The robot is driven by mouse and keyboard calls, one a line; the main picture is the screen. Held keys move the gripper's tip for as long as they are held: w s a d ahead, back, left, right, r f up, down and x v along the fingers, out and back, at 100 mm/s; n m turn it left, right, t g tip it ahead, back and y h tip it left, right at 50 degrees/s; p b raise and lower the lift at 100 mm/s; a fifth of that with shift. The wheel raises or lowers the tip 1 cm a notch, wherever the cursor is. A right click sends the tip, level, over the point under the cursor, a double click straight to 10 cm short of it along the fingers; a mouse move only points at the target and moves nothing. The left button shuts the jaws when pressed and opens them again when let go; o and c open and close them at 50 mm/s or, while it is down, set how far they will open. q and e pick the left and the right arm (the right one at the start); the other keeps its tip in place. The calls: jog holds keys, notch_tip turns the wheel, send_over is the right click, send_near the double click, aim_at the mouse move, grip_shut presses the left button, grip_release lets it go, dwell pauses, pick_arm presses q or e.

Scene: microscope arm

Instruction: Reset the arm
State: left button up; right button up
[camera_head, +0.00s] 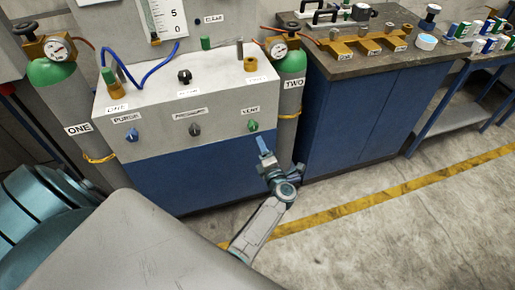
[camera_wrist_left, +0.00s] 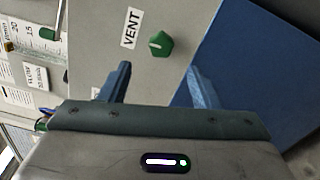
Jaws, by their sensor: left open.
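My left arm reaches up from the bottom of the head view. Its gripper (camera_head: 263,144) is in front of the lower right of the grey and blue panel cabinet (camera_head: 190,165), just below the green VENT knob (camera_head: 253,126). In the left wrist view the two blue fingers of my left gripper (camera_wrist_left: 157,76) are spread apart with nothing between them. The VENT knob (camera_wrist_left: 161,44) lies just beyond the fingertips, apart from them, with its VENT label (camera_wrist_left: 131,29) beside it. My right gripper is not in view.
A blue workbench (camera_head: 355,115) stands to the right. The floor (camera_head: 390,220) at lower right is clear.

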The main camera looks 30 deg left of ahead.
pick_arm(q)
jog(key=s+d+f+m+h, duration=0.2)
jog(key=s+f+m+h, duration=0.3)
jog(key=f+m, duration=0.4)
jog(key=s+d+f+m+g+h, duration=0.15)
jog(key=s+f+m+h, duration=0.35)
jog(key=f, duration=0.5)
jog(key=s+d+f+m+t+h, duration=0.1)
jog(key=s+d+f+m+h, duration=0.2)
jog(key=s+f+m, duration=0.55)
jog(key=s+a+f+m+g, duration=0.2)
jog(key=s+f, duration=0.3)
jog(key=s, duration=0.4)
jog(key=s+a+f+m+g, duration=0.2)
jog(key=s+f+m+g, duration=0.1)
jog(key=s, duration=0.6)
jog(key=s+a+f+m+g, duration=0.2)
jog(key=s+f+m+g, duration=0.1)
jog(key=s+f+g, duration=0.2)
jog(key=s+f, duration=0.2)
jog(key=s, duration=0.2)
jog(key=shift+s+a, duration=0.15)
jog(key=shift+a, duration=0.05)
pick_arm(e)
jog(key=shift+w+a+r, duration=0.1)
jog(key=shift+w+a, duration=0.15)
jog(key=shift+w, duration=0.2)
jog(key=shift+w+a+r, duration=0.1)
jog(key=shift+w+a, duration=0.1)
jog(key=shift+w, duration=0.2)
